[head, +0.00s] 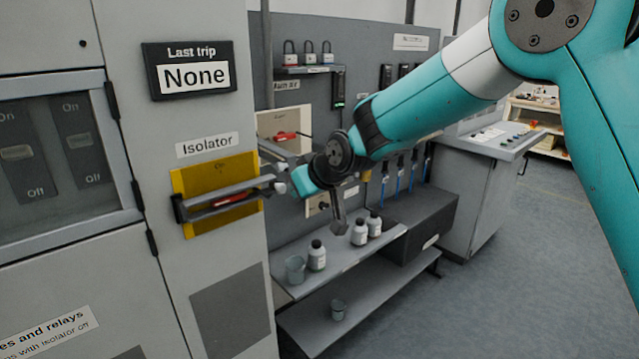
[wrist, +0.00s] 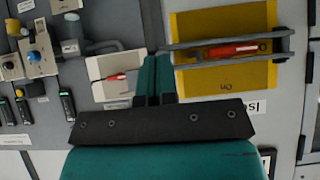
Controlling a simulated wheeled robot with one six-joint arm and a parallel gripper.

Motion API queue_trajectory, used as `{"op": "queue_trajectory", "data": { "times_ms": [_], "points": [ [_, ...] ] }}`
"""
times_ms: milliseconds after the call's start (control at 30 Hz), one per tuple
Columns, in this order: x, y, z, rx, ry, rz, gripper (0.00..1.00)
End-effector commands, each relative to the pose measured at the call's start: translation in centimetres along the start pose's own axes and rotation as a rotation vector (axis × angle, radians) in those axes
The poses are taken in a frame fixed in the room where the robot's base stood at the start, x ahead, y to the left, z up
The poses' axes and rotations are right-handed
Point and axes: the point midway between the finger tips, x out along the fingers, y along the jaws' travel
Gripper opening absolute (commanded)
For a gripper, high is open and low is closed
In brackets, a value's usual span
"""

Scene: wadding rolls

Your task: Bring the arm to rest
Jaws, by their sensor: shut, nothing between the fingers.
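My teal arm reaches in from the upper right in the head view. The isolator also shows at the upper right of the wrist view (wrist: 225,70).
White bottles (head: 317,256) and a cup (head: 295,269) stand on the shelf below my gripper. A dark box (head: 415,225) is to the right. The grey cabinet (head: 215,260) stands at left. Open floor (head: 500,280) lies at the right.

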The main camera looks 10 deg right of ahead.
Motion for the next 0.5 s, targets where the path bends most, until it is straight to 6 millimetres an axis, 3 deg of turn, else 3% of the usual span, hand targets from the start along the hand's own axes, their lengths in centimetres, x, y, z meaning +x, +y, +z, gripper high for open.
{"op": "queue_trajectory", "data": {
  "times_ms": [200,500],
  "points": [
    [-5.1,-0.4,-0.2,-0.004,0.007,-0.001,0.00],
    [-9.2,-0.8,-0.2,-0.005,0.000,-0.006,0.00]
  ]
}}
